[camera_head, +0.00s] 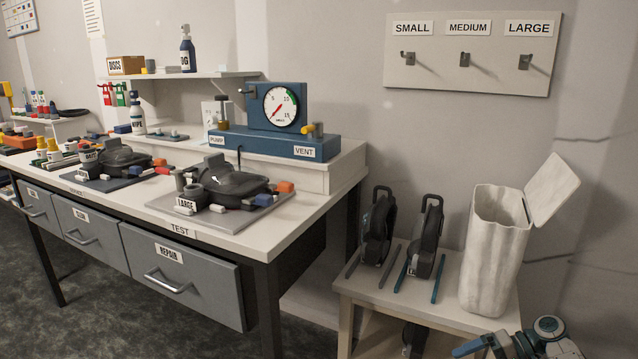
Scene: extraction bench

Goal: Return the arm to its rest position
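Part of my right arm shows at the bottom right corner, in front of the small side table (395,290). Its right gripper (484,344) is partly cut off by the lower edge of the picture. I cannot tell whether its fingers are apart or closed, and I see nothing clearly held in it. My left arm and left gripper are not in view.
A white bin (492,240) with its lid open and two black devices (427,238) stand on the side table. The workbench (235,222) at left holds a gauge box (278,107) and black devices on mats. Hooks on a wall board (430,75) are empty.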

